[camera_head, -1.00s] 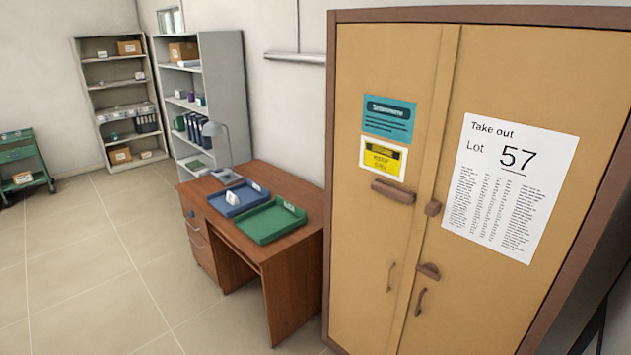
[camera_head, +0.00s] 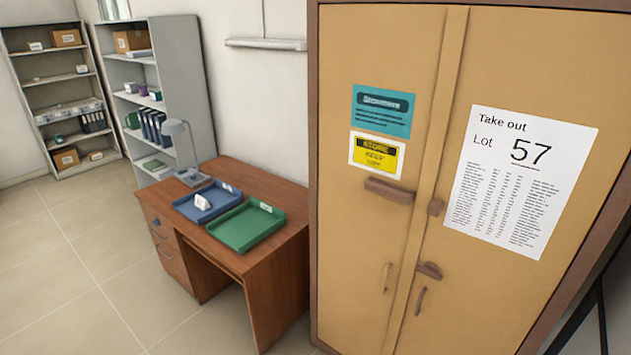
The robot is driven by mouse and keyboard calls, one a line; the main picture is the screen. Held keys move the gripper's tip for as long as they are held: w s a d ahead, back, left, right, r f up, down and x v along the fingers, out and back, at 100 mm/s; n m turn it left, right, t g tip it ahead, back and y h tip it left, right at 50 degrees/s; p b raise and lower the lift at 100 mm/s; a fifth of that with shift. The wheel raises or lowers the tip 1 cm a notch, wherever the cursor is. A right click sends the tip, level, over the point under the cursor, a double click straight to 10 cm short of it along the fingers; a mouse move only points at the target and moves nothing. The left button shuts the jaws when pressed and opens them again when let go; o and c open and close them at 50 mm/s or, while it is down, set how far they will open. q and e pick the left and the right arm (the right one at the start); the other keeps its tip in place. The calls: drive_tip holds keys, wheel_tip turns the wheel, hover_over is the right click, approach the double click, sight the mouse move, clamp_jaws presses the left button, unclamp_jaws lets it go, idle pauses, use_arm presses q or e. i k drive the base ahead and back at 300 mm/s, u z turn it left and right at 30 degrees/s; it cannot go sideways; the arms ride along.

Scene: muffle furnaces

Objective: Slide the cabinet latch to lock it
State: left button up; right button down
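The tan two-door cabinet (camera_head: 345,50) with a brown frame fills the right half of the head view, and both doors look closed. The brown latch bar (camera_head: 389,190) lies on the left door, left of the door seam. A small brown catch block (camera_head: 435,207) sits on the right door beside the seam, with a gap between it and the bar. A lower brown piece (camera_head: 429,270) sits above the right door handle (camera_head: 421,301). The left door handle (camera_head: 387,278) is beside it. Neither gripper is in view.
A wooden desk (camera_head: 276,267) with a blue tray (camera_head: 190,212), a green tray (camera_head: 226,236) and a lamp (camera_head: 177,128) stands left of the cabinet. Shelves (camera_head: 190,75) stand behind it. The tiled floor (camera_head: 75,290) at the left is clear.

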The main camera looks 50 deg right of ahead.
sight(402, 196)
drive_tip(key=z, duration=0.45)
drive_tip(key=i, duration=0.85)
drive_tip(key=z, duration=0.9)
